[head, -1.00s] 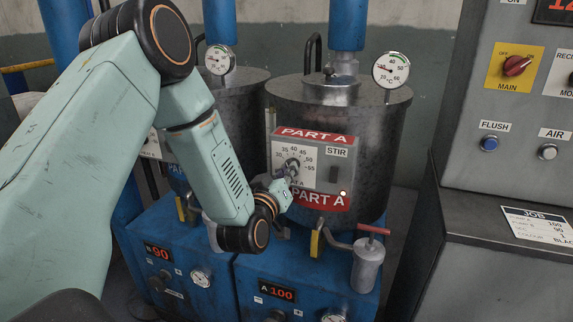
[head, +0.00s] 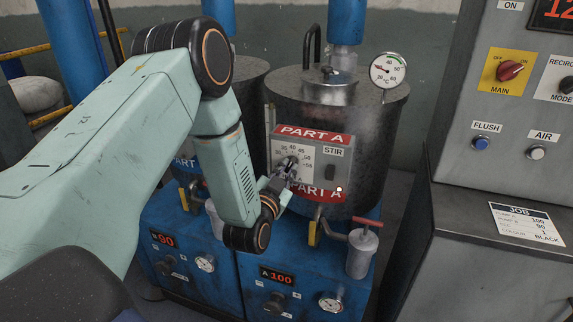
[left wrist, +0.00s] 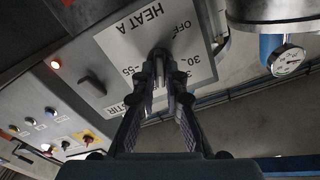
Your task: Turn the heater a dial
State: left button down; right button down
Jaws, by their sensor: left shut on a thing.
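The heater A dial (head: 289,162) is a small dark knob on a white scale plate, on the grey PART A control box at the front of a metal tank. The plate (left wrist: 118,50) also shows in the left wrist view, upside down, with HEAT A, OFF and temperature numbers. My left gripper (head: 283,178) reaches the dial from the lower left. In the left wrist view its two fingers (left wrist: 160,80) close around the dial's knob (left wrist: 159,55). The fingers partly hide the knob, and I cannot read its pointer. My right gripper is not in view.
A STIR switch (head: 331,171) and a small lit lamp (head: 338,189) are close right of the dial. A temperature gauge (head: 388,70) stands above. A red-handled valve (head: 366,222) is below. The grey control cabinet (head: 480,110) stands at right.

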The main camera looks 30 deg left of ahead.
pick_arm(q)
jog(key=shift+f+m+p, duration=0.2)
jog(key=shift+m+p, duration=0.1)
jog(key=shift+m, duration=0.4)
jog(key=c, duration=1.4)
grip_release()
jog(key=shift+r, duration=0.15)
jog(key=v, duration=1.2)
